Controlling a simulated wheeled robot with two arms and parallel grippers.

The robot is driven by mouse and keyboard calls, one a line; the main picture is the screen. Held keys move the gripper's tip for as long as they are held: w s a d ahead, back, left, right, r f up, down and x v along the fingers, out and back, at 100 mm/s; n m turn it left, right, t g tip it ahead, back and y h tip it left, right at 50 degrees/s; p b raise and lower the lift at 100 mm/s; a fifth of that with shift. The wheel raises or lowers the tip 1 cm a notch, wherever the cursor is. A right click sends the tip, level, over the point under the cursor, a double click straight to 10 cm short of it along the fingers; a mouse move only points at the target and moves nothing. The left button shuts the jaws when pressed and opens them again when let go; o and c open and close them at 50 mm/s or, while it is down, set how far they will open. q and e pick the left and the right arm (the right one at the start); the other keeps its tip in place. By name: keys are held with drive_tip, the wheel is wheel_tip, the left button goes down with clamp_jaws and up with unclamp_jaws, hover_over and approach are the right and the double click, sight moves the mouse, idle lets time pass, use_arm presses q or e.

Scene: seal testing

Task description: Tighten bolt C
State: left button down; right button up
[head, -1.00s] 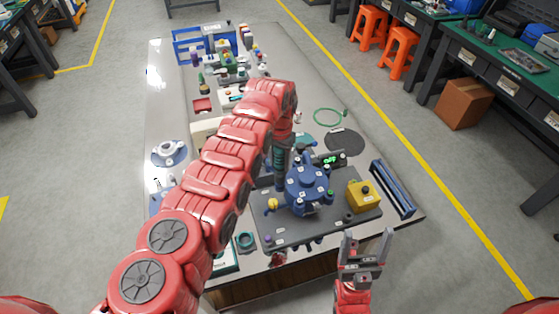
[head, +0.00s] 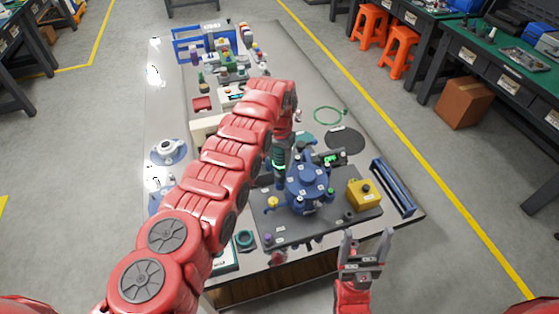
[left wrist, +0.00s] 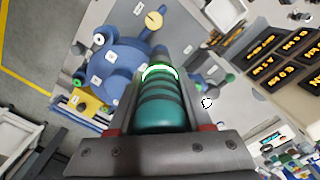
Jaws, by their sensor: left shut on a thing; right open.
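A round blue flanged housing (head: 306,185) with bolts and small white labels around its rim stands on a dark grey base plate (head: 345,213). It also shows in the left wrist view (left wrist: 122,68). The label letters are too small to read, so I cannot tell which bolt is C. My left gripper (head: 283,142) is shut on a teal cylindrical driver (left wrist: 160,108), which has a glowing green ring. The driver points down at the housing's left rim; its tip is hidden. My right gripper (head: 366,247) is open and empty, in front of the base plate.
A yellow button box (head: 364,194) sits on the plate's right side. A blue rack (head: 392,188) lies further right. A dark round mat (head: 344,140) and a green ring (head: 328,116) lie behind. My left arm hides part of the table's left middle.

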sight(280, 149)
idle(0.6)
use_arm(q)
drive_tip(key=shift+w+r+p, duration=0.1)
drive_tip(key=shift+r+p, duration=0.65)
drive_tip(key=shift+r, duration=1.8)
